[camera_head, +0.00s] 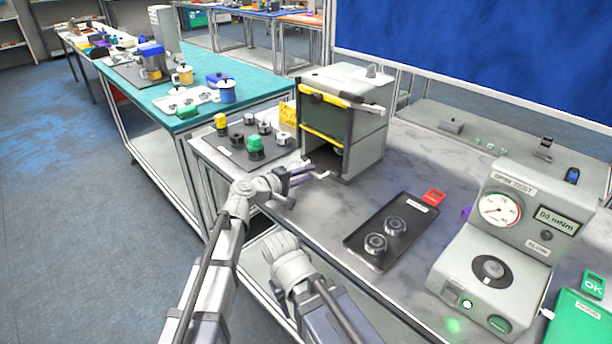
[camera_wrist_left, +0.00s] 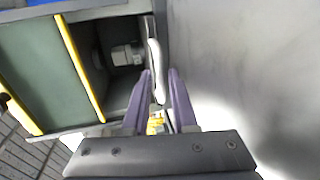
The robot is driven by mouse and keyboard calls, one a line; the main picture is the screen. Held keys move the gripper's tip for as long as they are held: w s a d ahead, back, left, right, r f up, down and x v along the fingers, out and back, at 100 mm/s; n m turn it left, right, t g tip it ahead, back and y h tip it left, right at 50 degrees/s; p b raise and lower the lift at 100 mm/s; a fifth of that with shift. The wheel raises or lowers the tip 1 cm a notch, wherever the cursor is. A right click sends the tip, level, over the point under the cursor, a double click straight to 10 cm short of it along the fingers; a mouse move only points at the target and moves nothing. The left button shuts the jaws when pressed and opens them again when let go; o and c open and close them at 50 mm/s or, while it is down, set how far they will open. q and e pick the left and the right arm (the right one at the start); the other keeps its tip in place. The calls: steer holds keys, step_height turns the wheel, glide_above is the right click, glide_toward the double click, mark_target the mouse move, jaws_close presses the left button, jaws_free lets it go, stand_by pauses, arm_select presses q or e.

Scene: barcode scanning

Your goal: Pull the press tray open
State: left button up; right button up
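The press (camera_head: 345,125) is a grey box with a yellow-edged guard, standing at the back of the grey bench. My left gripper (camera_head: 318,172) is low in front of the press opening. In the left wrist view, its two purple fingers (camera_wrist_left: 161,90) are apart, with the end of a pale bar-shaped handle (camera_wrist_left: 155,68) showing between their tips. I cannot tell if they touch it. The tray behind the handle is mostly hidden. The wrist view also shows the guard's green panel (camera_wrist_left: 40,70) and the dark press opening. My right gripper is out of view.
A dark mat with several knobs and parts (camera_head: 240,150) lies left of the press. A black tray with two round parts (camera_head: 350,238) and a grey torque tester (camera_head: 505,240) stand to the right. The bench directly right of the press is clear.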

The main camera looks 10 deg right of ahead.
arm_select(q)
steer(key=shift+c, duration=0.2)
jaws_close()
stand_by(1.1)
